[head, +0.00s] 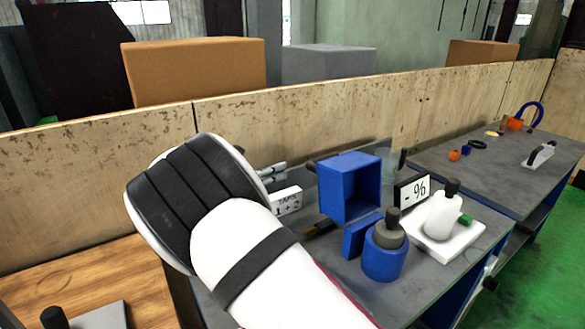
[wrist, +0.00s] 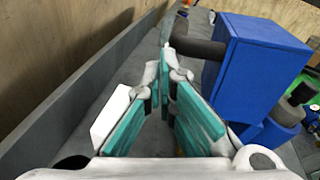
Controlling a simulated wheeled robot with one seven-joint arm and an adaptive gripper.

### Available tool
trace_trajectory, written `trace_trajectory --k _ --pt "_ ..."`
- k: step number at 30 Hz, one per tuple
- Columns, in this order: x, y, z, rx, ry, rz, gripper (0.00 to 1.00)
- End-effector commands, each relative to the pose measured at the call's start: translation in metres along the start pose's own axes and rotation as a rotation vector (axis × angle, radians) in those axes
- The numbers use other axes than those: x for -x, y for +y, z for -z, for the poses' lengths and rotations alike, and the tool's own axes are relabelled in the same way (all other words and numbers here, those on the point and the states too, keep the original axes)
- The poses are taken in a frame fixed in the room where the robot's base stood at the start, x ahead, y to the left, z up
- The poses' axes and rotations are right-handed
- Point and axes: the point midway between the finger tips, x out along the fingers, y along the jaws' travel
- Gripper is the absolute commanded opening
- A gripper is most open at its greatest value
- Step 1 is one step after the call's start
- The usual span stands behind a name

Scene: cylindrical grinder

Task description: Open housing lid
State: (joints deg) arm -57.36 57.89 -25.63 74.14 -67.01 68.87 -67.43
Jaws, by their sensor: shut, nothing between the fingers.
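The blue box-shaped housing (head: 350,187) stands on the grey bench, its visible front side open. In the wrist view the housing (wrist: 258,65) is at the upper right, and a dark cylinder (wrist: 196,47) sticks out from its left side. I cannot make out a separate lid or tell its position. My gripper (wrist: 168,62) is shut and empty, its teal-padded fingers meeting at the tips. The tips are left of the housing, close to the cylinder in the picture; I cannot tell whether they touch. In the head view my arm hides most of the gripper.
A white "1 + 2" sign (head: 287,201) and a "- %" sign (head: 412,192) flank the housing. A blue pot (head: 385,258) and a white bottle (head: 443,216) on a white plate stand in front. A wooden wall (head: 315,115) runs behind the bench.

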Motion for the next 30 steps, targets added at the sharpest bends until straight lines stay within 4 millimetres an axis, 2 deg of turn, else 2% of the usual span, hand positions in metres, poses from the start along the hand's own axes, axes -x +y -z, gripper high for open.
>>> trace_trajectory --k 9,15,20,23,30 --pt "0.017 0.018 0.011 -0.669 0.107 -0.092 0.0" --pt "0.023 0.026 0.018 -0.956 0.173 -0.108 0.0" --pt "0.023 0.029 0.02 -1.036 0.192 -0.109 0.0" --pt "0.016 0.03 0.021 -1.044 0.193 -0.109 0.0" --pt "-0.024 0.036 0.025 -1.041 0.191 -0.107 0.0"
